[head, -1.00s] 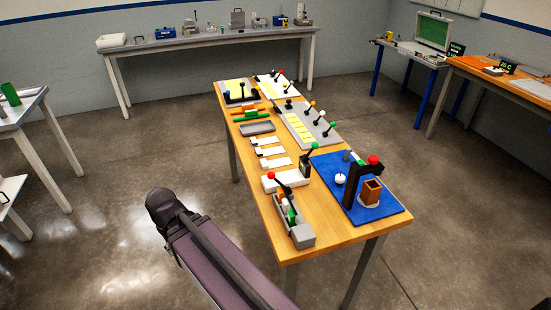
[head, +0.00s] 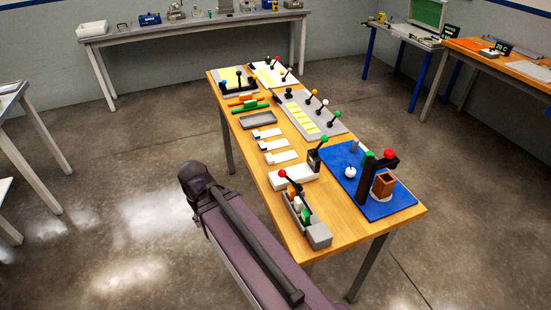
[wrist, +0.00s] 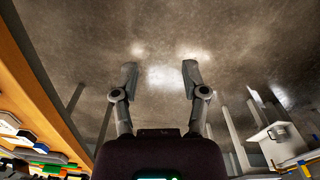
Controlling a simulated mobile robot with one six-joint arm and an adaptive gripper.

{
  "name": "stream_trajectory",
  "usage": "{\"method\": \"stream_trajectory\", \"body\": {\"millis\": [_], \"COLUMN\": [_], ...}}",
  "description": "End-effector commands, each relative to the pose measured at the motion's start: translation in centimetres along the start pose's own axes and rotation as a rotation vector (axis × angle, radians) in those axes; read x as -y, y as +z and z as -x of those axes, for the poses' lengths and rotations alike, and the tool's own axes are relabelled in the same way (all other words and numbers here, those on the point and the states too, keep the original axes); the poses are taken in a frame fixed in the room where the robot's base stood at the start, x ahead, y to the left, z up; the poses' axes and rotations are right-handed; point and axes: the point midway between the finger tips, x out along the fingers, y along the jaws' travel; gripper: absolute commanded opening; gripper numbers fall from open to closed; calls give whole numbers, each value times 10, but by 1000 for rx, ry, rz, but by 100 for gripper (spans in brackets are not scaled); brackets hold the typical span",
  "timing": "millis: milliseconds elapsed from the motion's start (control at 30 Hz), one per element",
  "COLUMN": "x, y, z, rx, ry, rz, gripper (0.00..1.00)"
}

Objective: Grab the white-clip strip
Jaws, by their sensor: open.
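Three pale strips lie in a row on the wooden table in the head view: a far strip (head: 267,133), a middle strip (head: 273,144) and a near strip (head: 282,157). Dark marks show near the left ends of some. The clip colours are too small to tell, so I cannot say which is the white-clip strip. My gripper (wrist: 160,76) is open and empty in the wrist view, over bare floor beside the table. It does not show in the head view.
The wooden table (head: 345,222) also carries a grey tray (head: 258,120), a white block (head: 294,177), a grey box (head: 318,236) with coloured pieces, a blue mat (head: 396,206) and several lever panels. Open floor (head: 130,200) lies left of it.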

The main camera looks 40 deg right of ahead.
Motion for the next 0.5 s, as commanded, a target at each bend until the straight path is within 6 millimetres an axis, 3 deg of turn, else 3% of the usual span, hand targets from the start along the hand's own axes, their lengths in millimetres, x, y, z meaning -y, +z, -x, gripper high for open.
{"method": "stream_trajectory", "body": {"millis": [33, 167, 200, 333, 500], "x": [0, -1, -2, -8, -31], "y": [0, -1, -2, -8, -24], "z": [0, 0, -1, -4, -11], "rx": [0, 1, 1, 5, 8], "ry": [0, 4, 7, 39, 127], "rz": [0, -5, -11, -55, -189], "gripper": [57, 96, 100, 100, 100]}}
